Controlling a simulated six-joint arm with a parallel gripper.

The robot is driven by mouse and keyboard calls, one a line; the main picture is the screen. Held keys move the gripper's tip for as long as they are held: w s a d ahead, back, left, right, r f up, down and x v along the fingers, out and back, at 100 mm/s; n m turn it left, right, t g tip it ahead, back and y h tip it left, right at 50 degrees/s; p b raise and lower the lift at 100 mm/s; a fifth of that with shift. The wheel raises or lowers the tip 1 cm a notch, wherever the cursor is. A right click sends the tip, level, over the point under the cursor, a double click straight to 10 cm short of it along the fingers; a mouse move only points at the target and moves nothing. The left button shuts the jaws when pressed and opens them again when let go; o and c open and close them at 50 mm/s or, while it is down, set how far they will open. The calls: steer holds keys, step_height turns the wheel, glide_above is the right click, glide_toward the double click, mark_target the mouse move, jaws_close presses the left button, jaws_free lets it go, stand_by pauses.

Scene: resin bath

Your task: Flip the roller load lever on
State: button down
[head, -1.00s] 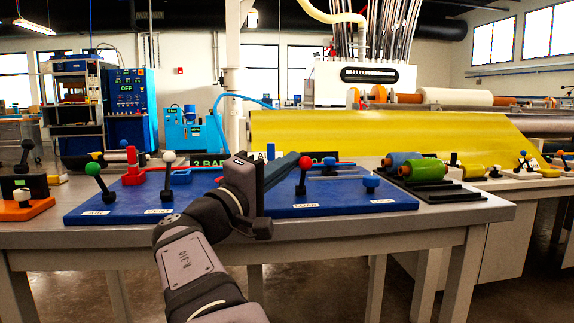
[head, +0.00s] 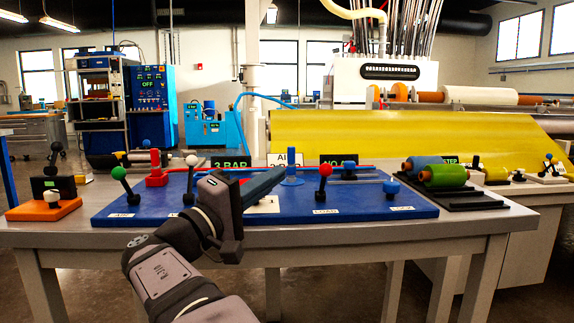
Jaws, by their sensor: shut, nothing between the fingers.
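A lever with a red ball knob (head: 325,170) and a dark stem stands on the blue panel (head: 400,212), right of my gripper. It leans slightly right, and the small label (head: 326,211) in front of its base seems to read LOAD. My gripper (head: 280,174) is shut and empty. It reaches over the panel from the front, its tips left of the red knob with a gap between them in the picture. The arm covers part of the panel's middle and a pale plate there.
A green-knob lever (head: 118,172) and a white-knob lever (head: 191,160) stand left of my gripper. A blue post (head: 291,180) is just behind its tips. A blue knob (head: 391,187) sits at right. Green and blue rollers (head: 442,177) lie beyond the panel's right edge.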

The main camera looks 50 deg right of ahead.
steer(key=shift+v, duration=1.2)
steer(key=shift+w+f, duration=0.1)
steer(key=shift+f, duration=0.05)
